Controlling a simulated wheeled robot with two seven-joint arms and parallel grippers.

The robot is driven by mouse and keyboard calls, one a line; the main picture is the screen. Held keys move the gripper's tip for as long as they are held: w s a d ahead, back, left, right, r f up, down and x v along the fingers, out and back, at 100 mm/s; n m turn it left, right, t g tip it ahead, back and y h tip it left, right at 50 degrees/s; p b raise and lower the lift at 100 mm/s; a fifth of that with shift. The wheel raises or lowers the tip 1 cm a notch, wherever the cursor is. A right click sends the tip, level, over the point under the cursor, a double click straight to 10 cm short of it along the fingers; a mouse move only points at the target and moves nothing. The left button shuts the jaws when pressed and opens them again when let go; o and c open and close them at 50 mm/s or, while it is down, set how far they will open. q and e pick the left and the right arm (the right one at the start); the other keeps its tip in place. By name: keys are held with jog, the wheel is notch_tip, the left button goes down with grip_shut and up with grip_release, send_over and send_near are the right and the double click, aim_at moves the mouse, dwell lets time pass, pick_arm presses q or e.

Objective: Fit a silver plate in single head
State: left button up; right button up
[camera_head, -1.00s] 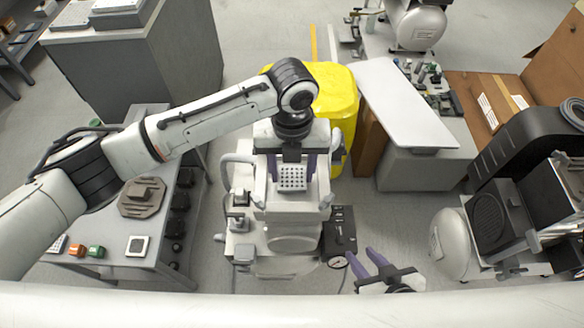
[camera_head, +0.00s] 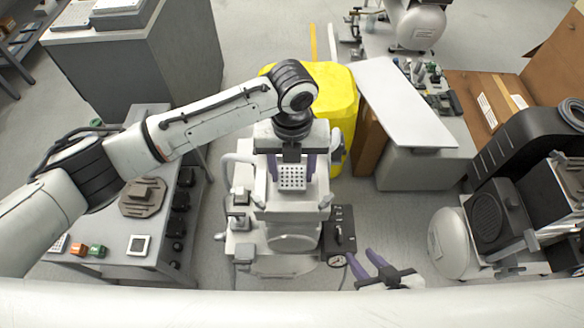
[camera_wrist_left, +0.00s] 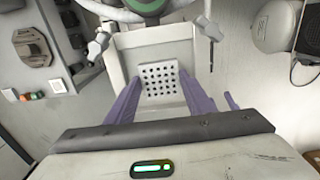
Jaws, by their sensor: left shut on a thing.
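The silver plate (camera_head: 292,178) is a small square with rows of dark holes. My left gripper (camera_head: 292,168) points down with its purple fingers on either side of the plate and is shut on it. In the left wrist view the plate (camera_wrist_left: 158,80) lies between the fingers, in front of a pale, box-like frame. The single head is the white compressor unit (camera_head: 291,215) under the gripper. I cannot tell whether the plate touches it or hangs just above. My right gripper (camera_head: 367,262) is at the lower middle, its purple fingers apart and empty.
A grey table (camera_head: 150,262) on the left carries a brown stepped block (camera_head: 143,197), small coloured blocks and a pale-rimmed square piece (camera_head: 138,245). A yellow bin (camera_head: 335,88) stands behind the unit. A white-topped bench (camera_head: 405,100) and a tank machine (camera_head: 455,243) are on the right.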

dwell(0.4)
pick_arm(q)
jog(key=shift+f+p, duration=0.2)
jog(key=shift+p, duration=0.3)
dwell(0.4)
jog(key=o, duration=1.5)
jog(key=shift+c, duration=0.2)
jog(key=shift+r+p, duration=1.1)
jog(key=shift+p, duration=0.05)
jog(key=shift+o, duration=1.2)
jog(key=shift+r+p, duration=0.3)
jog(key=shift+r, duration=0.05)
notch_tip(320, 180, up, 2)
jog(key=shift+p, duration=1.15)
jog(key=shift+r, duration=1.05)
